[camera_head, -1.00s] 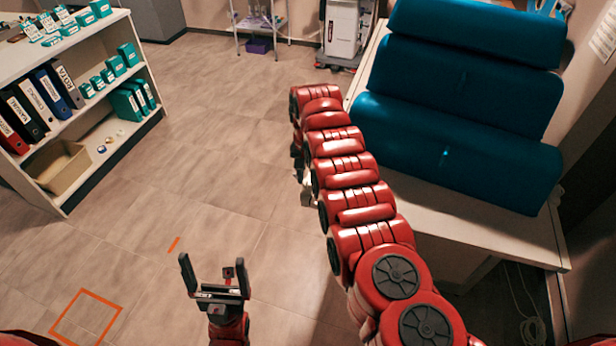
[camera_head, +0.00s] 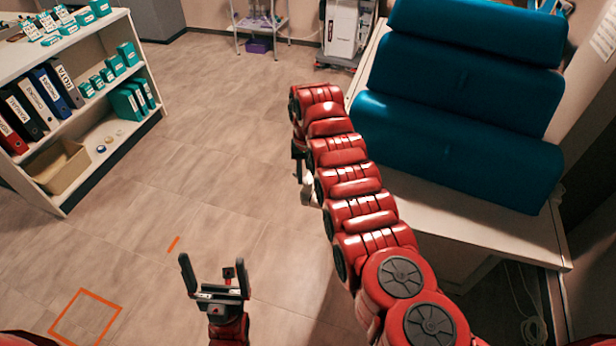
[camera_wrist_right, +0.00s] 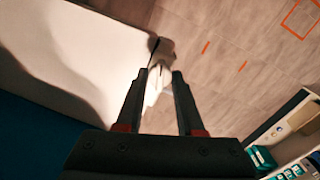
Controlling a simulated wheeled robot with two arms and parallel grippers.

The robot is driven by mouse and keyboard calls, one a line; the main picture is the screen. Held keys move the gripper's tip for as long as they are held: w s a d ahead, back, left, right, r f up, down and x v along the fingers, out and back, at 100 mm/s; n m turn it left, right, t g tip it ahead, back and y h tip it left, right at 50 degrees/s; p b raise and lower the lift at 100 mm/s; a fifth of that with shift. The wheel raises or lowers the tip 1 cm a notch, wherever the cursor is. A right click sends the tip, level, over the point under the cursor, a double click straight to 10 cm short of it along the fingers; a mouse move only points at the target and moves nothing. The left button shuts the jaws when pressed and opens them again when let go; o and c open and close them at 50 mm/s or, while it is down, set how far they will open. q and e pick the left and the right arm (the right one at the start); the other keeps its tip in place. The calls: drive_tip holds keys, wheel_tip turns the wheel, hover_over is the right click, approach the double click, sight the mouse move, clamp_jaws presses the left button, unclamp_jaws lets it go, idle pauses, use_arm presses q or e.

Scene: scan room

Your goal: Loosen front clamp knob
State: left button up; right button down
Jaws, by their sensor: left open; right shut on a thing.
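A small pale clamp piece (camera_wrist_right: 157,82) sits at the edge of the white bench in the right wrist view, with a dark part just beyond it. I take it for the front clamp knob, but its shape is blurred. My right gripper (camera_wrist_right: 160,74) has its two dark fingers on either side of this piece and is shut on it. In the head view my right arm hides most of the bench edge; only a bit of the pale piece (camera_head: 307,192) shows beside the arm. My left gripper (camera_head: 216,275) is open and empty above the floor, well away from the bench.
Large teal cushions (camera_head: 450,150) lie on the white bench (camera_head: 490,225) at the right. A shelf with binders and boxes (camera_head: 105,140) stands at the left. A trolley (camera_head: 262,25) and a white machine (camera_head: 342,30) are at the back. The floor between is clear.

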drive_tip(key=n+b, duration=0.1)
drive_tip(key=n, duration=0.1)
drive_tip(key=n+b, duration=0.3)
drive_tip(key=shift+f+n, duration=0.3)
drive_tip(key=n+b, duration=0.2)
drive_tip(key=shift+r+n, duration=0.15)
drive_tip(key=shift+n, duration=0.25)
drive_tip(key=n, duration=0.2)
drive_tip(key=shift+n+b, duration=0.3)
drive_tip(key=shift+b, duration=0.1)
drive_tip(key=shift+r+n, duration=0.1)
drive_tip(key=shift+n, duration=1.6)
drive_tip(key=c, duration=0.5)
unclamp_jaws()
